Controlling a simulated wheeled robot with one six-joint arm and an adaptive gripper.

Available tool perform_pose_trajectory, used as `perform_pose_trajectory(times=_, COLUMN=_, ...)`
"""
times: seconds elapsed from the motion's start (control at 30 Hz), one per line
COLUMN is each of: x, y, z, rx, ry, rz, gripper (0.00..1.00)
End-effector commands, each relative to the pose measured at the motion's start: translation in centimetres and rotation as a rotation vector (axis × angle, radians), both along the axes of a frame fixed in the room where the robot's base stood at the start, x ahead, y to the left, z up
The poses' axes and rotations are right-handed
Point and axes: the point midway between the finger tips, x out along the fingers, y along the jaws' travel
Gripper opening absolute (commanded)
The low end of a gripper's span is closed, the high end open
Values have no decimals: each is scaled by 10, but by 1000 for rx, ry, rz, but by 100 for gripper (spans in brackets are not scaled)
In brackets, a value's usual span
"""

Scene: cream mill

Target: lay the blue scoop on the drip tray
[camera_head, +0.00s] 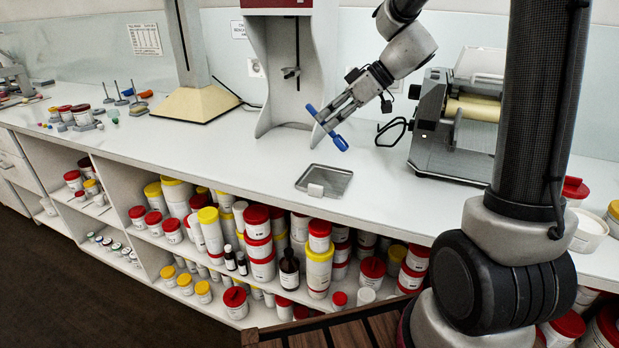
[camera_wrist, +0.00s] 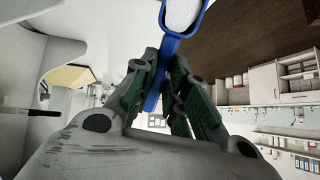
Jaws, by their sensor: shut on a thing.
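The blue scoop (camera_head: 338,141) is held in my gripper (camera_head: 329,121) above the bench, behind and slightly right of the drip tray. In the wrist view the scoop (camera_wrist: 167,48) has a blue rim around a pale bowl, and its handle runs down between the fingers of my gripper (camera_wrist: 162,88). The gripper is shut on the handle. The drip tray (camera_head: 335,181) is a shallow grey metal tray near the bench's front edge, with a small white block or tag (camera_head: 316,190) at its front. The tray looks empty and apart from the scoop.
A roller mill (camera_head: 452,125) stands right of my gripper, with a cable beside it. A grey stand (camera_head: 285,75) is behind left. Small pots and tools (camera_head: 85,115) sit at the far left. The bench (camera_head: 225,150) around the tray is clear. Shelves of jars lie below.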

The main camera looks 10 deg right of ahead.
Motion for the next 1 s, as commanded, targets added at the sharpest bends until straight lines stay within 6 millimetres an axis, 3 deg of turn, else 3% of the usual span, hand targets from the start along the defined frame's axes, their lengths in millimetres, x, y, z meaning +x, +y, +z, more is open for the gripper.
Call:
perform_pose_trajectory(times=0.2, x=-1, y=-1, z=-44, rx=0, ry=5, rz=-2, gripper=0)
perform_pose_trajectory(times=0.53, x=-1, y=0, z=-85, rx=1, ry=5, rz=-2, gripper=0)
perform_pose_trajectory(times=0.97, x=0, y=0, z=-95, rx=0, ry=1, rz=-1, gripper=0)
perform_pose_trajectory(times=1.0, x=0, y=0, z=-96, rx=0, ry=1, rz=-1, gripper=17)
